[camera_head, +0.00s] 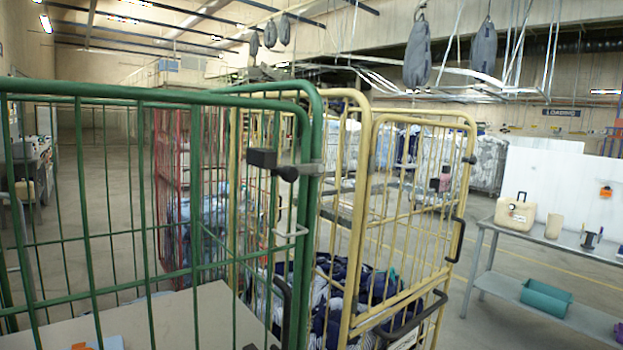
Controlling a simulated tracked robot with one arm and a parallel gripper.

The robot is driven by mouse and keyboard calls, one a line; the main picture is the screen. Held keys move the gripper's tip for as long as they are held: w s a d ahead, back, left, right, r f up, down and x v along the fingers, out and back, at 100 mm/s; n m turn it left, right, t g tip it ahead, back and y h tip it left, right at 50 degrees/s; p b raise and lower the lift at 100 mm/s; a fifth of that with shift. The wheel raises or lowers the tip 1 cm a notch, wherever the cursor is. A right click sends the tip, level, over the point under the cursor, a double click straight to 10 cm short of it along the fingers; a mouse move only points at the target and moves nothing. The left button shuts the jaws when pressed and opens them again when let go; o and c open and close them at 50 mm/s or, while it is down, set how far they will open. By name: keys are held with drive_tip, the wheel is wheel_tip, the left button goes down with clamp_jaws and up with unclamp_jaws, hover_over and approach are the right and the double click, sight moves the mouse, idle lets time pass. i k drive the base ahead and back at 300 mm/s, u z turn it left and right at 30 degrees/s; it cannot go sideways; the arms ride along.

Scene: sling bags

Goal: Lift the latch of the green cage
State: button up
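The green cage (140,98) fills the left and front of the view, with upright green bars and a rounded top corner. At its right corner post sits a latch (262,158), a dark block with a black round knob (288,174) and a grey bracket beside it. A pale bent handle piece (291,232) shows lower on the same side. From this view I cannot tell the exact position of the latch. My gripper does not show in the view, so its distance from the latch cannot be seen.
A red cage (172,190) stands farther back. A grey table (487,228) with a beige case (514,213) is at right. Grey bags (417,55) hang overhead. Open floor lies between the yellow cage and table.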

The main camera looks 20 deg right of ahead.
sight(289, 173)
drive_tip(key=u, duration=0.1)
drive_tip(key=i, duration=0.9)
drive_tip(key=z, duration=0.05)
